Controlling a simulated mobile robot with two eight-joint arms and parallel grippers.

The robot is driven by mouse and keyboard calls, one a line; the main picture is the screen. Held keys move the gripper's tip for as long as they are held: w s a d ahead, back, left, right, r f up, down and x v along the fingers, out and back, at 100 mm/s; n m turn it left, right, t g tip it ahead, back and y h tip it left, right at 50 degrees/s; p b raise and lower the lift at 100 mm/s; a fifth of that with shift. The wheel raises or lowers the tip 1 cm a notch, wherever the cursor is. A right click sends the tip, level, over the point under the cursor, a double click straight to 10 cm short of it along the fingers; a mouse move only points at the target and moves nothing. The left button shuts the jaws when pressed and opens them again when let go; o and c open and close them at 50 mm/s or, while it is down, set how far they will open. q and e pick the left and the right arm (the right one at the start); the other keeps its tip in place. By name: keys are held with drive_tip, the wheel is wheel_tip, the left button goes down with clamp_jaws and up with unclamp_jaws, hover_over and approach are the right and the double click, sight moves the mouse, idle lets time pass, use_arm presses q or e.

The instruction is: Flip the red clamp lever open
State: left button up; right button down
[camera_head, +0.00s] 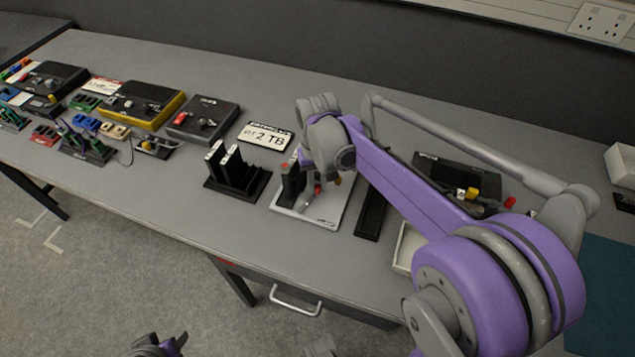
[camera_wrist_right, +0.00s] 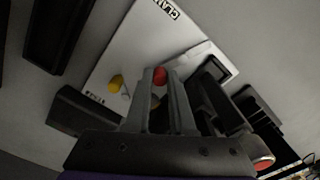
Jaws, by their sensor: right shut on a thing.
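The white clamp board (camera_head: 325,212) lies on the bench below my right arm; part of its label, "CLAM", shows in the right wrist view (camera_wrist_right: 150,35). The red clamp lever's tip (camera_head: 317,188) shows beside a yellow-tipped part (camera_head: 338,181). In the right wrist view, the round red lever end (camera_wrist_right: 160,75) sits between the fingertips of my right gripper (camera_wrist_right: 160,82), which is shut on it. The fingers hide the lever's lower part. A yellow knob (camera_wrist_right: 115,83) is left of the fingers.
A black slotted block (camera_head: 236,178) stands left of the board. A dark bar (camera_head: 371,212) lies to its right. A black box with a yellow part (camera_head: 455,175) is behind my right arm. Several coloured devices fill the bench's left end. Bare bench lies in front of the board.

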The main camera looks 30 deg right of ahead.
drive_tip(key=shift+w+a+n, duration=0.15)
drive_tip(key=shift+w+n, duration=0.15)
drive_tip(key=shift+n, duration=0.8)
drive_tip(key=c, duration=0.8)
unclamp_jaws()
drive_tip(key=shift+o, duration=0.2)
wheel_tip(320, 180, up, 11)
drive_tip(key=p, duration=0.1)
drive_tip(key=shift+p, duration=0.35)
drive_tip(key=shift+f, duration=0.1)
